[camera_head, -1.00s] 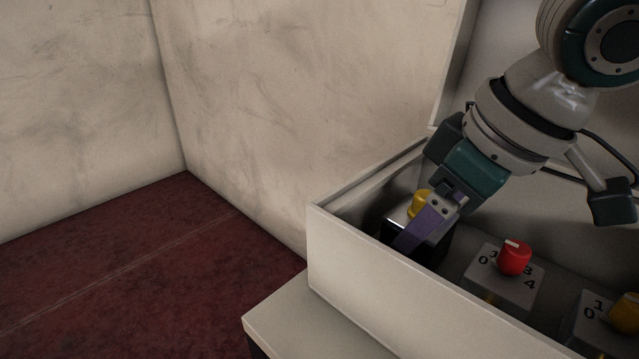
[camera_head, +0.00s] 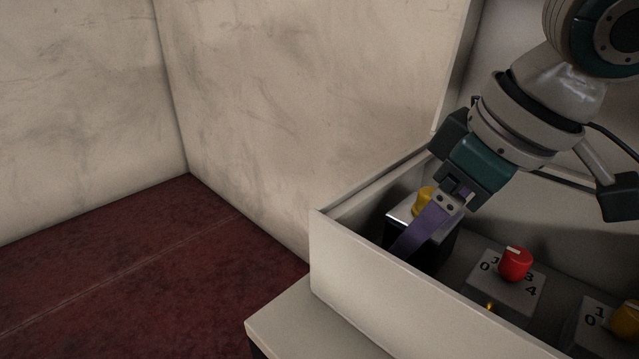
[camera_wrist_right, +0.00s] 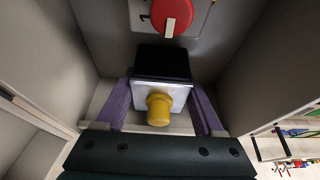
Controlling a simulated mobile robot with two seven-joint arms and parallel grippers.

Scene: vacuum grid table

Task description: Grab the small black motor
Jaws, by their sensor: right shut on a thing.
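The small black motor (camera_head: 394,234) is a black block with a silver end plate and a yellow cap. It is upright inside the grey box, near its left corner. My right gripper (camera_head: 418,238) comes down from the upper right, and its purple fingers are shut on the motor. In the right wrist view the motor (camera_wrist_right: 160,62) sits between the two fingers (camera_wrist_right: 160,102), one on each side. The motor's underside is hidden by the box wall in the head view. My left gripper is not in view.
The grey box (camera_head: 400,292) has raised walls around the motor. A grey block with a red numbered knob (camera_head: 516,264) stands to the right, and a similar one with a yellow knob (camera_head: 624,320) is at the right edge. A dark red surface (camera_head: 130,270) at left is clear.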

